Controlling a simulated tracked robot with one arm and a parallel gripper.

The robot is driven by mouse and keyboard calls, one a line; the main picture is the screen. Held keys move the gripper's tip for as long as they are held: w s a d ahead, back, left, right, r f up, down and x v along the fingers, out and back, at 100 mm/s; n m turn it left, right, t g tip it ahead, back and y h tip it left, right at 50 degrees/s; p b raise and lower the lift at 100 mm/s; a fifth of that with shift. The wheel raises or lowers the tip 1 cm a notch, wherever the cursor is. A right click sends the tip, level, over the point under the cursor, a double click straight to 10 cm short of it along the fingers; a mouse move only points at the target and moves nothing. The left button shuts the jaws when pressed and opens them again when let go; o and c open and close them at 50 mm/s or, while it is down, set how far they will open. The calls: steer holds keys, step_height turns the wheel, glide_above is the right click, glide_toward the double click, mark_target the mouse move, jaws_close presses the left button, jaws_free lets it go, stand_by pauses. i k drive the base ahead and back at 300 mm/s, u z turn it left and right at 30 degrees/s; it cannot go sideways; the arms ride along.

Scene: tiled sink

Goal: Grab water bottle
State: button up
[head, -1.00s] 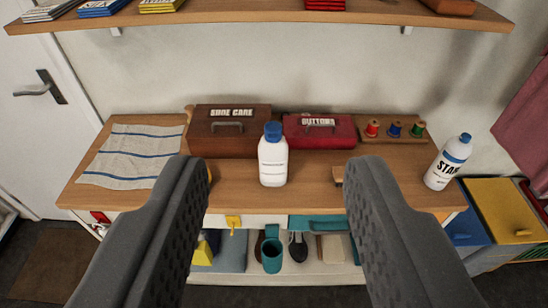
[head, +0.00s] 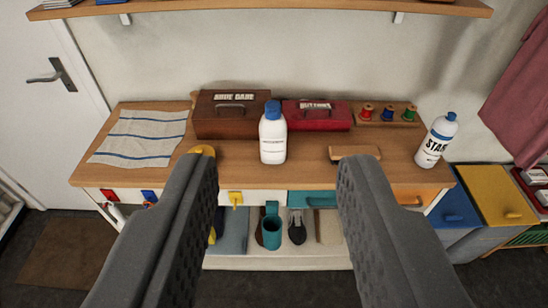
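A white bottle with a blue cap (head: 273,138) stands upright on the wooden worktop, near its front middle. Its small label is too blurred to read for certain. A second white bottle with a blue cap (head: 436,141) stands at the right end and bears large letters that begin "STA". My gripper (head: 278,160) is open and empty. Its two dark fingers stand wide apart in the foreground, with the middle bottle seen in the gap between them and farther off. Neither finger appears to touch it.
Behind the bottle are a brown shoe care box (head: 232,114) and a red buttons box (head: 318,115). A wooden brush (head: 355,153) lies right, a striped cloth (head: 140,138) left. Thread spools (head: 388,115) stand at the back. A shelf (head: 270,10) hangs above.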

mark_target(273, 129)
steer(key=k, duration=1.05)
steer(key=u, duration=0.45)
steer(key=i, duration=0.8)
steer(key=u, duration=0.45)
steer(key=i, duration=1.35)
steer(key=z, duration=0.45)
